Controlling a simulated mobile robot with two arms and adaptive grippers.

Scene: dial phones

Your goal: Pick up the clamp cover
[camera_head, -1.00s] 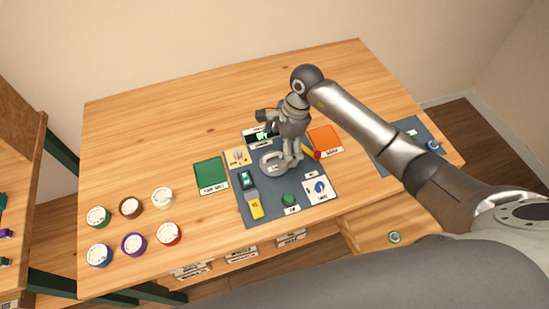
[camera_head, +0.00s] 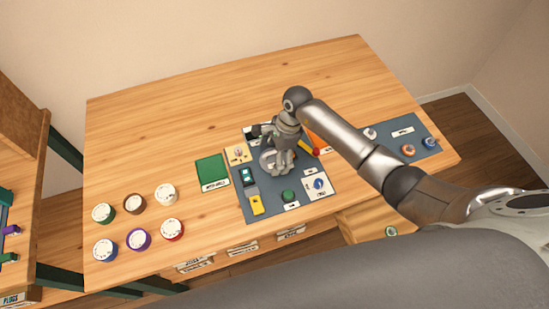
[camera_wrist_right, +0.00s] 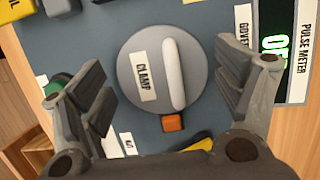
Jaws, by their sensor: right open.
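The clamp cover (camera_wrist_right: 147,96) is a round grey disc with a pale raised bar handle (camera_wrist_right: 173,74) and a label reading CLAMP. In the right wrist view it lies between the two spread fingers of my right gripper (camera_wrist_right: 168,92), which is open and apart from the handle. In the head view the cover (camera_head: 268,161) shows on the dark mat, partly hidden by my right gripper (camera_head: 279,168) above it. My left gripper is not in view.
Several round lidded containers (camera_head: 139,239) stand at the left. The back of the table is clear.

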